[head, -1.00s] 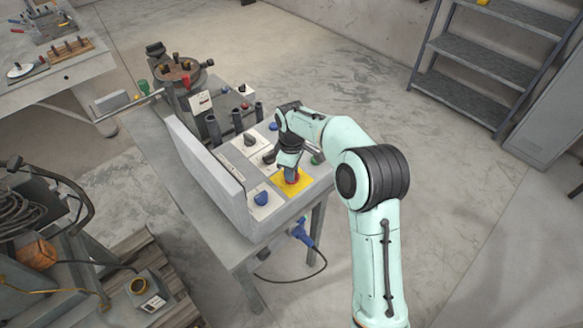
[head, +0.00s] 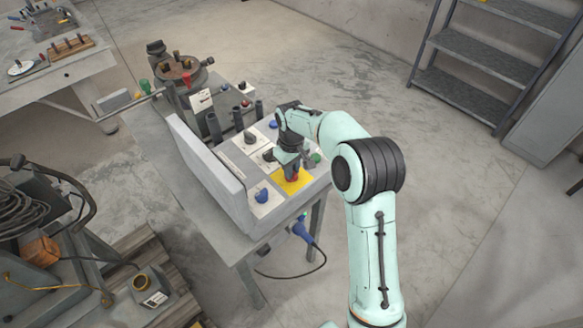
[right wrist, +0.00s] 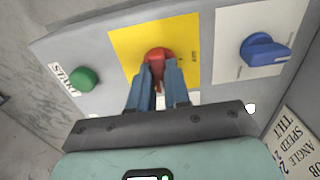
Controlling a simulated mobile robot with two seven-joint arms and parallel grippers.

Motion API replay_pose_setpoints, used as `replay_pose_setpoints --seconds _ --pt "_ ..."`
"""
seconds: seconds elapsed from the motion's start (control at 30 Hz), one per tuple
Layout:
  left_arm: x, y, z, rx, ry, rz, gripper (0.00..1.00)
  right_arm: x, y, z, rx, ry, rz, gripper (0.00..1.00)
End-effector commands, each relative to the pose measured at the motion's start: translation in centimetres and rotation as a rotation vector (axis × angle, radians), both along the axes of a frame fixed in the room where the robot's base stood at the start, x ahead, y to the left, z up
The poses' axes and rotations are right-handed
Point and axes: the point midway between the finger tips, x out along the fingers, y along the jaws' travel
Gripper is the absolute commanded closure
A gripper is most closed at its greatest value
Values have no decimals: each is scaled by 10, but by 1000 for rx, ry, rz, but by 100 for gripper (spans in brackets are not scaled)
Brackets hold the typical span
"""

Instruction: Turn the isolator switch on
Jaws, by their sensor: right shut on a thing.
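The isolator switch is a red rotary knob on a yellow plate (head: 293,184) on the sloped control panel. In the right wrist view the red knob (right wrist: 158,54) stands out from the yellow plate (right wrist: 128,50). My right gripper (right wrist: 158,80) is shut on the red knob, with one blue-grey finger on each side of it. In the head view my right gripper (head: 291,172) comes down over the plate and hides most of the knob. The knob's exact setting cannot be read. My left gripper is not in view.
A blue knob (right wrist: 262,50) sits beside the yellow plate, and a green button (right wrist: 83,79) is on its other side. A grey upright board (head: 208,172) borders the panel at left. A blue plug (head: 303,233) with a cable hangs at the table's front. Open floor lies to the right.

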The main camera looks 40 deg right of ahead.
Motion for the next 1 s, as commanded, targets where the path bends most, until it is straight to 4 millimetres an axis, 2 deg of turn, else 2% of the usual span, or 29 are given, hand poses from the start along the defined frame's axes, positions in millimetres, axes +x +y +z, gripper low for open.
replay_pose_setpoints --seconds 0.27,0.3,0.37,0.63,0.77,0.87,1.0 --pt "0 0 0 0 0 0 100 0 0 -1 2 1 -5 100" --pt "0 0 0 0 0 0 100 0 0 -1 2 1 -5 77" --pt "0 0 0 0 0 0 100 0 0 -1 2 1 -4 57" --pt "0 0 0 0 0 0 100 0 0 0 1 0 -2 57" --pt "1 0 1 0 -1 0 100 1 0 7 0 -2 -2 57" --pt "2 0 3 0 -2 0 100 1 0 22 0 -4 -2 57" --pt "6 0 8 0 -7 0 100 2 0 54 1 -7 -2 57"
